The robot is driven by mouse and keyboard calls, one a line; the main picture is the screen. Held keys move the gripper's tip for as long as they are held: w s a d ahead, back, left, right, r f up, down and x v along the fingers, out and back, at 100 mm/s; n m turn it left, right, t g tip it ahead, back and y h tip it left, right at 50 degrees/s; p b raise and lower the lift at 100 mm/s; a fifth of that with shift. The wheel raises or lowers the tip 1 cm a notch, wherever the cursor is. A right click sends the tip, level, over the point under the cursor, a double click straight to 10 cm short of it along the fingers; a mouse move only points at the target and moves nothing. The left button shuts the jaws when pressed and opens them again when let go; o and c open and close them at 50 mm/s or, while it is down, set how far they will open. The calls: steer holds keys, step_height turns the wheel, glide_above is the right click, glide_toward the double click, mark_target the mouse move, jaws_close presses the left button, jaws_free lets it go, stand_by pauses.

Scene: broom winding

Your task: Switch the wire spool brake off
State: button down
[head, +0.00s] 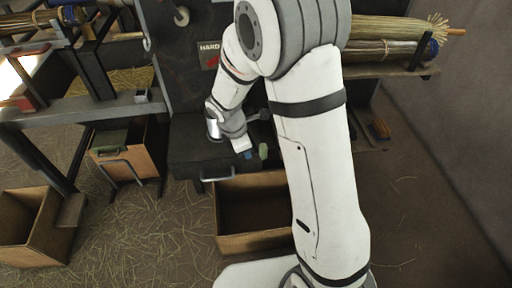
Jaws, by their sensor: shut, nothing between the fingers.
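My white arm runs up the middle of the head view and bends down to the left. My gripper (250,154) is at its end, small and partly blurred, over the dark machine bench (196,157). It looks shut and empty. Small grey and greenish parts lie close to its right, and I cannot tell whether it touches them. I cannot make out the wire spool or its brake for certain. My arm hides part of the machine behind it.
An open cardboard box (228,242) stands on the floor below the bench, and another box (37,211) is at the far left. A drawer-like bin (133,166) stands under the left table (80,109). A finished broom (385,49) lies on the right rack. The straw-strewn floor (430,235) at right is clear.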

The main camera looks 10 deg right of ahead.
steer(key=p+v, duration=0.2)
steer(key=v, duration=0.8)
steer(key=shift+a, duration=0.35)
steer(key=shift+s, duration=0.15)
steer(key=s+d+r+m+t+y+p, duration=0.1)
steer(key=s+d+r+m+p, duration=0.5)
steer(key=s+r+m, duration=0.2)
steer(key=s+d+r+m+t+y+p, duration=0.1)
steer(key=s+d+r+m+p, duration=0.5)
steer(key=r, duration=1)
steer(key=s+m+p, duration=0.1)
steer(key=s+m, duration=0.2)
steer(key=m, duration=0.2)
steer(key=shift+d+m+y+p, duration=0.15)
steer(key=shift+m+y+p, duration=0.15)
steer(key=shift+m+y, duration=0.1)
